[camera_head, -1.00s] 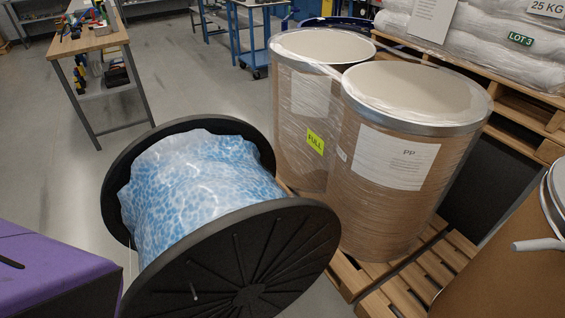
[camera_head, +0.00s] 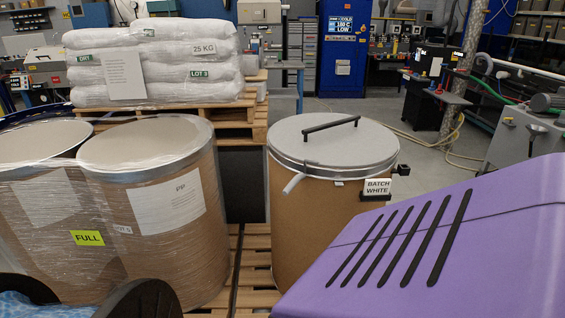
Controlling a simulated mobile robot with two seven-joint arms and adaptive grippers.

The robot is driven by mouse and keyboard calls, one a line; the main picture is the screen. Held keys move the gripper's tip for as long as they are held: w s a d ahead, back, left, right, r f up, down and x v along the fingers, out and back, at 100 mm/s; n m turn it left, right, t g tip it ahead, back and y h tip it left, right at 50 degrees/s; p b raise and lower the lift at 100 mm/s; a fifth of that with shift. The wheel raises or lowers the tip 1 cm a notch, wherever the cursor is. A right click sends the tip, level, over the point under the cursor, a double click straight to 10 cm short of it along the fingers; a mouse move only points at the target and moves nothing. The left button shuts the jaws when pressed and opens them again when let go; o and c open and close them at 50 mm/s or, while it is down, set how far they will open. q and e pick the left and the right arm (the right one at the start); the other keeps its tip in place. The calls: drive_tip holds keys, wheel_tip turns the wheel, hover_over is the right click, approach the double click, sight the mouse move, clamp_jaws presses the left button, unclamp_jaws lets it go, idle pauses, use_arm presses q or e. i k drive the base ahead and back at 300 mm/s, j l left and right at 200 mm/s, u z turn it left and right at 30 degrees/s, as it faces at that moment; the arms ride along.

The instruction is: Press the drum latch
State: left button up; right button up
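A brown fibre drum (camera_head: 315,225) stands right of centre on a wooden pallet. Its grey lid (camera_head: 345,147) lies on top and carries a black bar handle (camera_head: 331,124). A metal ring (camera_head: 348,170) runs around the rim. A pale grey latch lever (camera_head: 293,184) on the ring's front left slants outward and down; it appears to stand away from the drum wall. The drum's lower right is hidden. A "BATCH WHITE" sign (camera_head: 377,188) shows at the drum's right side. Neither of my grippers is in view.
Two wrapped drums, one marked PP (camera_head: 170,225) and one marked FULL (camera_head: 50,220), stand left on the pallet (camera_head: 257,260). White sacks (camera_head: 155,60) are stacked behind. A black reel flange (camera_head: 145,298) is at the bottom left. Grey floor (camera_head: 425,150) is open behind right.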

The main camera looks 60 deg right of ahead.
sight(298, 178)
drive_tip(key=j+z, duration=0.45)
drive_tip(key=j, duration=0.6)
drive_tip(key=j+z, duration=0.3)
drive_tip(key=j, duration=0.2)
drive_tip(key=k+j+z, duration=0.1)
drive_tip(key=j+z, duration=2)
drive_tip(key=l+u, duration=0.3)
drive_tip(key=l, duration=0.3)
drive_tip(key=l+u, duration=0.35)
drive_tip(key=l, duration=0.25)
drive_tip(key=i+l, duration=0.1)
drive_tip(key=l, duration=0.45)
drive_tip(key=i+l+u, duration=0.15)
drive_tip(key=l, duration=0.35)
drive_tip(key=i+z, duration=0.3)
drive_tip(key=i, duration=1)
